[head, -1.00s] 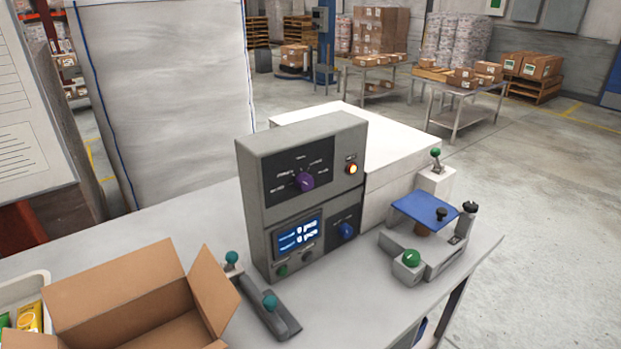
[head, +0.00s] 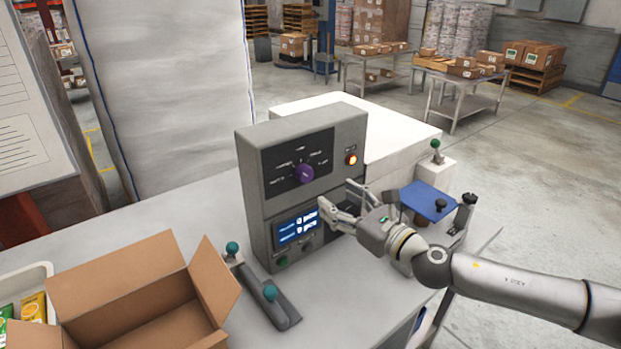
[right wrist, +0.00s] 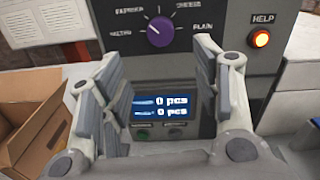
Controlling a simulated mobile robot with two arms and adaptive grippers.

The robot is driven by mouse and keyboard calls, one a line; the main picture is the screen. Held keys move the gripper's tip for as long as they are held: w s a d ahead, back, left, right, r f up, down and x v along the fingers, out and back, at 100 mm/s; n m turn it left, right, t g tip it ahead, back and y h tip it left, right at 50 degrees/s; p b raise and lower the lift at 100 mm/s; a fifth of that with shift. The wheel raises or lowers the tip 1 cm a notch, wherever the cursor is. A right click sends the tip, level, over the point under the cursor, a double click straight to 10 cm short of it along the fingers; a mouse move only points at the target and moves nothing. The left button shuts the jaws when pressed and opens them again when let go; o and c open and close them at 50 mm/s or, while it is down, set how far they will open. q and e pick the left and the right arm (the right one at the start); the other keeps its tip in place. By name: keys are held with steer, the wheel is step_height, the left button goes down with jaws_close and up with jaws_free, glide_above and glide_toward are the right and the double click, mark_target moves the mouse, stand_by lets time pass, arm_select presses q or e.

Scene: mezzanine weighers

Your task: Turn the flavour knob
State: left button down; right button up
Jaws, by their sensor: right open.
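The flavour knob is a purple knob (head: 303,173) on a black label panel (head: 275,160), high on the front of a grey control box (head: 255,215). In the right wrist view the knob (right wrist: 160,31) shows unobstructed near the top, with words around it, one reading PLAIN. My right gripper (head: 338,198) is open and empty in front of the box, below and to the right of the knob. In the right wrist view its two fingers (right wrist: 160,52) stand apart, just below the knob and framing the display. They do not touch the knob. My left gripper is not in view.
Below the knob are a lit display (head: 296,228) reading 0 pcs twice and a green button (head: 282,262). An orange HELP light (head: 351,159) is at upper right. An open carton (head: 120,290), a teal-knobbed bar (head: 262,293) and a blue-plated device (head: 430,200) stand nearby.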

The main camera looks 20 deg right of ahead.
mark_target(309, 177)
steer(key=shift+n, duration=0.5)
steer(key=p+x, duration=0.1)
steer(key=x, duration=0.3)
steer(key=p+x, duration=0.2)
steer(key=x, duration=0.3)
steer(key=shift+w+r, duration=0.2)
steer(key=shift+w, duration=0.15)
steer(key=shift+w+a+f, duration=0.1)
steer(key=shift+w+a, duration=0.1)
steer(key=shift+w, duration=0.4)
steer(key=shift+c, duration=0.2)
steer(key=c, duration=1)
